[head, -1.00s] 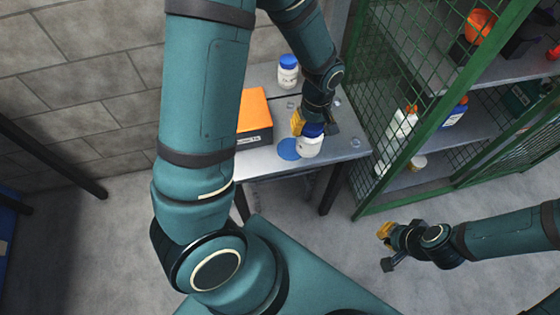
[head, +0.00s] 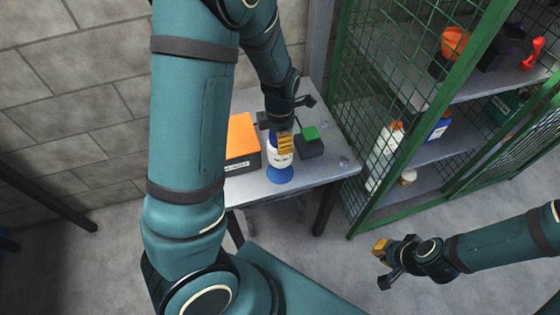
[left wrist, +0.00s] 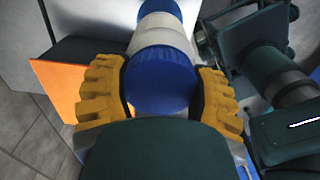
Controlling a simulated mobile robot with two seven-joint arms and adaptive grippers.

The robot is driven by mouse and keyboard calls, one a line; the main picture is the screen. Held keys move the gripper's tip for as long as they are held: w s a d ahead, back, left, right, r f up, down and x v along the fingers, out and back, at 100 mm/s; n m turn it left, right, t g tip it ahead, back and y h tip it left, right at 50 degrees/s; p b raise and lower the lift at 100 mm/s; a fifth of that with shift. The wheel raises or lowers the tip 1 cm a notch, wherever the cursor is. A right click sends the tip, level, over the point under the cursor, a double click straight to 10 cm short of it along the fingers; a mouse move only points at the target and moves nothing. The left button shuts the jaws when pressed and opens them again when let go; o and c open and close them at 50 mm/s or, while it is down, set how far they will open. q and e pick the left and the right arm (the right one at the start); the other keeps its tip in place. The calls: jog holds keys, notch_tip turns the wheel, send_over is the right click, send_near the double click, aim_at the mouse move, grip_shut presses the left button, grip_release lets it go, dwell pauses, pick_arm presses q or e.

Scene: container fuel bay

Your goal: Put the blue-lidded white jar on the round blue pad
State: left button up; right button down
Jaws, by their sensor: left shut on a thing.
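The white jar (head: 278,161) is upright over the round blue pad (head: 281,175), whose front part shows below it. I cannot tell whether the jar's base touches the pad. My left gripper (head: 281,143) is shut on the jar and hides its lid in the head view. In the left wrist view the blue lid (left wrist: 162,80) sits between the two yellow fingers of my left gripper (left wrist: 160,100), with the white body beyond and some blue pad past it. My right gripper (head: 383,264) is open and empty, over the floor at the right.
An orange-topped box (head: 242,138) stands left of the pad on the grey table (head: 318,172). A dark box with a green top (head: 311,133) stands close right of the jar. A green mesh cage with shelves (head: 405,95) stands to the right.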

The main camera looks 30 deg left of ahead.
aim_at(278, 162)
pick_arm(q)
notch_tip(278, 162, down, 7)
jog(key=shift+f+b, duration=0.2)
jog(key=shift+b, duration=0.65)
jog(key=shift+r, duration=0.1)
jog(key=o, duration=1.3)
jog(key=shift+o, duration=0.2)
